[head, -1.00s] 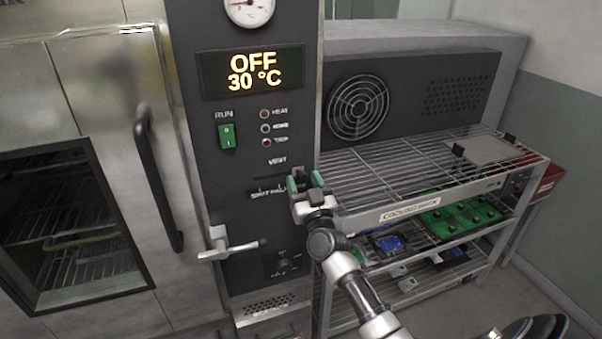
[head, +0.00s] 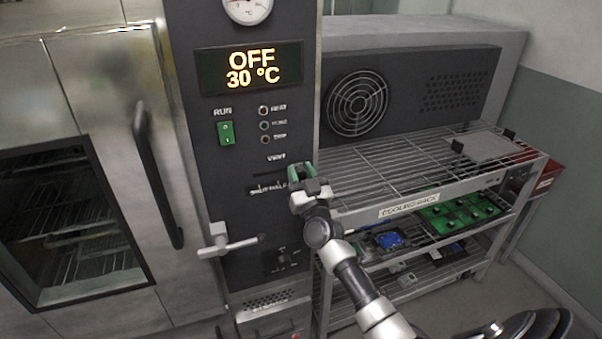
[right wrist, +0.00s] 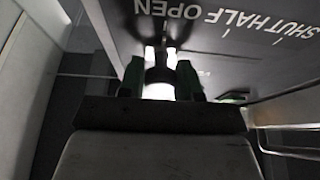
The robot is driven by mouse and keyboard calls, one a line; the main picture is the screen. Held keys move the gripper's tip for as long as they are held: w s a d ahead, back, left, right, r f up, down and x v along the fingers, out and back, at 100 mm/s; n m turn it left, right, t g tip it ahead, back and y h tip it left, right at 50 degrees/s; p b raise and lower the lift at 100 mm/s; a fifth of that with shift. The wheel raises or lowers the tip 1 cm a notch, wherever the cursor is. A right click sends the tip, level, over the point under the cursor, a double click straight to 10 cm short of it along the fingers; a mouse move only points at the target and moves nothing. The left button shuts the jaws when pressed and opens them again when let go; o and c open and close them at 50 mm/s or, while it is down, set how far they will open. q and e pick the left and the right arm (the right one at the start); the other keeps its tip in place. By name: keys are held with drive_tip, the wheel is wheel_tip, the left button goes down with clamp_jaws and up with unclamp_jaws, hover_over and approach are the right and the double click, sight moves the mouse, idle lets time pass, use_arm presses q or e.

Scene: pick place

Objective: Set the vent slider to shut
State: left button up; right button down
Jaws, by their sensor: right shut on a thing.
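The vent slider's slot (head: 268,186) runs across the dark control panel under the VENT label, with SHUT, HALF and OPEN marks. My right gripper (head: 301,174) is at the right end of this slot and hides that end in the head view. The knob lines up with the OPEN mark. The HALF and SHUT lettering (right wrist: 250,18) lies to its right there, upside down. My left gripper is not in view.
An oven door handle (head: 155,180) and a lever handle (head: 228,243) stick out left of the slot. A green RUN switch (head: 226,133) sits above. A wire cooling rack (head: 410,170) stands close on the right, beside my right arm.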

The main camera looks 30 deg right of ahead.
drive_tip(key=a+p, duration=0.1)
drive_tip(key=a, duration=0.2)
drive_tip(key=w+a+p, duration=0.1)
drive_tip(key=a, duration=0.2)
drive_tip(key=shift+w+a, duration=0.1)
drive_tip(key=shift+w, duration=0.1)
drive_tip(key=shift+w+a, duration=0.1)
drive_tip(key=shift+a, duration=0.3)
drive_tip(key=shift+d, duration=0.1)
drive_tip(key=c, duration=0.8)
unclamp_jaws()
drive_tip(key=shift+c, duration=0.2)
drive_tip(key=b, duration=0.3)
approach(269, 166)
drive_tip(key=v, duration=0.4)
drive_tip(key=shift+s, duration=0.35)
